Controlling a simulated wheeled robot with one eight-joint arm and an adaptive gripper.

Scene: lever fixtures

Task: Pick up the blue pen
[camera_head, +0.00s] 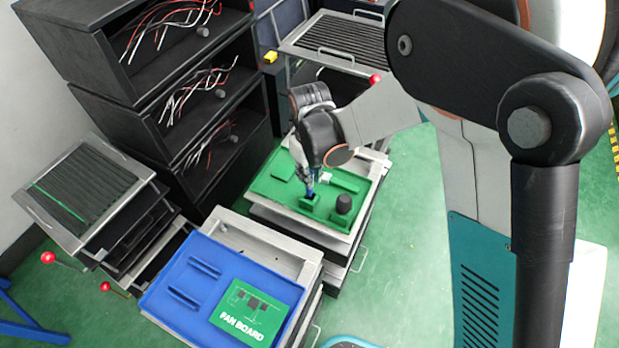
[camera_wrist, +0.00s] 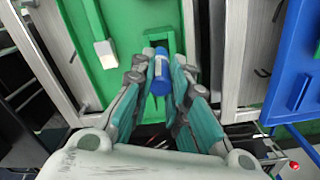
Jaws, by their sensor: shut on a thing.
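The blue pen (camera_wrist: 160,72) is between the two fingers of my gripper (camera_wrist: 160,92) in the wrist view, with its blue end towards the green tray. My gripper is shut on it. In the head view my gripper (camera_head: 309,186) points down over the green tray (camera_head: 270,190), and a small blue part of the pen (camera_head: 310,194) shows at a green holder block (camera_head: 310,201). I cannot tell whether the pen is still inside the holder or just above it.
A dark cylinder (camera_head: 343,204) stands on the green tray, close to the right of my gripper. A blue tray (camera_head: 180,275) with a green "FAN BOARD" plate (camera_head: 249,312) lies in front. Black shelves (camera_head: 170,85) with wires stand behind on the left.

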